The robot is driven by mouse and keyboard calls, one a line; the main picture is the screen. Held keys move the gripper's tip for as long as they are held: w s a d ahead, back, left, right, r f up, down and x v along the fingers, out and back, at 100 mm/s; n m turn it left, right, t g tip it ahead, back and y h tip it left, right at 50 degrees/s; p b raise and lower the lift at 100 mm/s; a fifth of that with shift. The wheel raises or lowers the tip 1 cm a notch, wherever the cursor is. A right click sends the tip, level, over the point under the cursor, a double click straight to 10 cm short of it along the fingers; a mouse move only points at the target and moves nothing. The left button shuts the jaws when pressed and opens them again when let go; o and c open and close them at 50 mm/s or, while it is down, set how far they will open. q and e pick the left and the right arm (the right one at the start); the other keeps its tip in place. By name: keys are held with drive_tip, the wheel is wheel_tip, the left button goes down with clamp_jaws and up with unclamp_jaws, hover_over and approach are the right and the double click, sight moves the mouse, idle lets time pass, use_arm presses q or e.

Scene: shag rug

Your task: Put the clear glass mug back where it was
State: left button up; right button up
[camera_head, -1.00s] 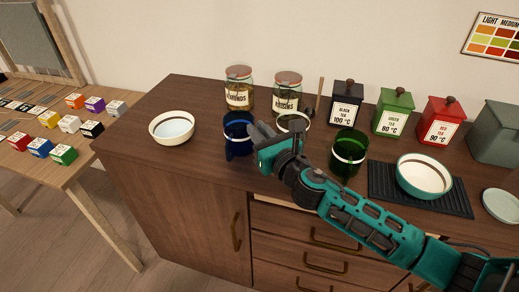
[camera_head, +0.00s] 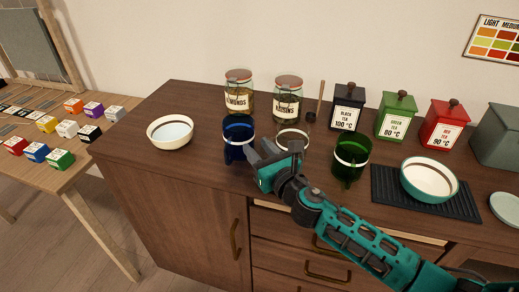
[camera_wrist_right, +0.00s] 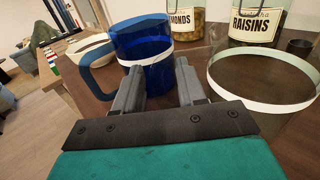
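The clear glass mug is hard to make out; its white band (camera_head: 293,139) shows in the head view between the blue mug (camera_head: 238,132) and the green mug (camera_head: 350,158). In the wrist view the clear mug's band (camera_wrist_right: 262,108) is large and close at the right. My right gripper (camera_head: 262,150) is at the clear mug's left, in front of the blue mug. Its fingers (camera_wrist_right: 157,88) stand apart, with a gap between them; I see no handle in the gap, though clear glass could be hidden there. My left gripper is out of view.
Jars of almonds (camera_head: 239,92) and raisins (camera_head: 288,98) stand behind the mugs. A white bowl (camera_head: 171,131) is at the left. Black, green and red tea tins line the back. A teal bowl (camera_head: 428,178) sits on a black ribbed mat (camera_head: 388,195). Bare cabinet top lies left of the blue mug.

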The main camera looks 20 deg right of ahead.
drive_tip(key=shift+r, duration=0.1)
drive_tip(key=shift+r, duration=0.15)
drive_tip(key=v, duration=1.1)
drive_tip(key=shift+s, duration=0.15)
drive_tip(key=shift+s+d+b, duration=0.15)
drive_tip(key=shift+s+b, duration=0.15)
drive_tip(key=shift+s, duration=0.05)
